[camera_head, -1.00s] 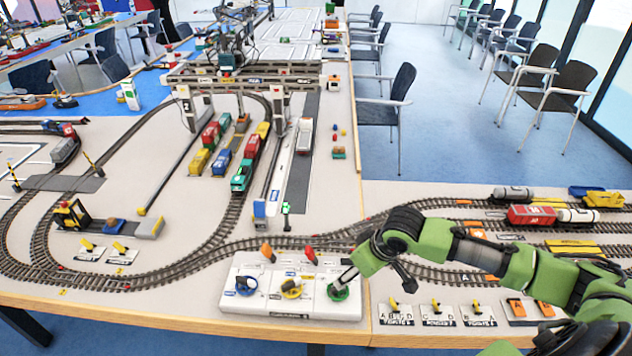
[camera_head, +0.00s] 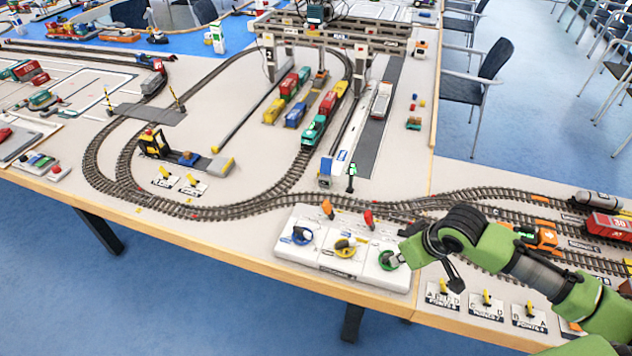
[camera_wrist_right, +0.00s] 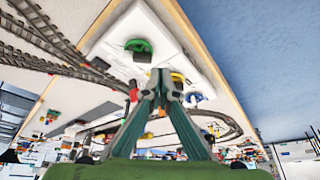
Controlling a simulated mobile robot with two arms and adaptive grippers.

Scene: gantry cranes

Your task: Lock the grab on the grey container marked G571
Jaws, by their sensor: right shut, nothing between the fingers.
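A white control box (camera_head: 335,265) at the table's front edge carries a blue knob (camera_head: 302,235), a yellow knob (camera_head: 345,248) and a green knob (camera_head: 388,260). My right gripper (camera_head: 404,258) is shut and empty close to the right of the green knob; I cannot tell whether it touches. In the right wrist view the closed fingers (camera_wrist_right: 161,73) point over the box, with the green knob (camera_wrist_right: 138,46) beyond the tips. The gantry crane (camera_head: 335,32) stands at the back over the tracks. The marking G571 is not readable, so I cannot pick out that container. My left gripper is out of view.
An orange lever (camera_head: 327,208) and a red lever (camera_head: 369,219) stand at the back of the box. Several small yellow switches, one of them here (camera_head: 487,298), lie right of it under my arm. Curved tracks (camera_head: 270,205) run behind the box.

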